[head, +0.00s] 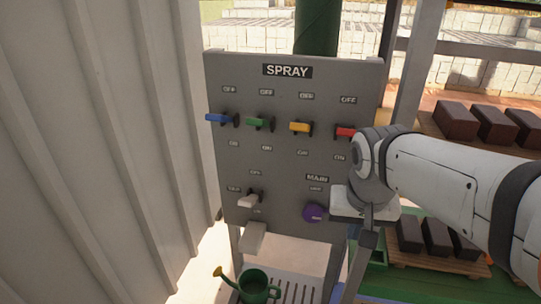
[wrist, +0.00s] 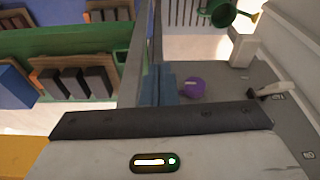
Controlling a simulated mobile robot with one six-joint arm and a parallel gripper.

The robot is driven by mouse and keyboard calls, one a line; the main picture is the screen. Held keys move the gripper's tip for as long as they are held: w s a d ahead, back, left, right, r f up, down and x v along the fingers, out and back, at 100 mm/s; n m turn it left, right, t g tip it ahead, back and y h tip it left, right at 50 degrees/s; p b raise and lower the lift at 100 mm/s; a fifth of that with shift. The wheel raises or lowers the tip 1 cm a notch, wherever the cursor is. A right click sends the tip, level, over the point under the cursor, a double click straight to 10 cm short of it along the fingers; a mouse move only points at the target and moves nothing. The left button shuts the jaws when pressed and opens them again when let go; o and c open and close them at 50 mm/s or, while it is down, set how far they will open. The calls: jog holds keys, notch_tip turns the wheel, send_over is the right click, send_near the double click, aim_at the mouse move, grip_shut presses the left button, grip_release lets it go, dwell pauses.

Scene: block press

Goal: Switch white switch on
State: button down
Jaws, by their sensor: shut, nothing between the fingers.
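The white switch (head: 248,200) is a small lever on the lower left of the grey SPRAY panel (head: 275,170). It sticks out to the lower left, and the small labels around it are too blurred to read surely. In the wrist view the white switch (wrist: 270,90) shows at the right. My gripper (head: 357,268) is shut and empty, pointing down at the panel's lower right, well to the right of the switch. Its closed fingers (wrist: 165,84) show in the wrist view, apart from the switch.
A purple knob (head: 314,213) lies between my gripper and the switch. Blue, green, yellow and red levers (head: 300,128) line the panel above. A white box-like spout (head: 254,238) juts out below the switch, above a green watering can (head: 252,286). A corrugated wall (head: 110,150) bounds the left.

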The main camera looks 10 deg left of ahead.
aim_at(246, 199)
jog(key=w+a+r+p, duration=0.2)
jog(key=w+a+r, duration=0.2)
jog(key=a+r, duration=0.3)
jog(key=w+a+r+p, duration=0.2)
jog(key=w+a+r, duration=0.2)
jog(key=a, duration=1.4)
notch_tip(246, 199, up, 3)
jog(key=shift+a+m+t+p, duration=0.3)
jog(key=shift+m+t+p, duration=0.1)
jog(key=shift+f, duration=0.15)
jog(key=p+x, duration=0.2)
jog(key=x, duration=1.7)
jog(key=shift+w+d+f, duration=0.1)
jog(key=shift+f, duration=0.25)
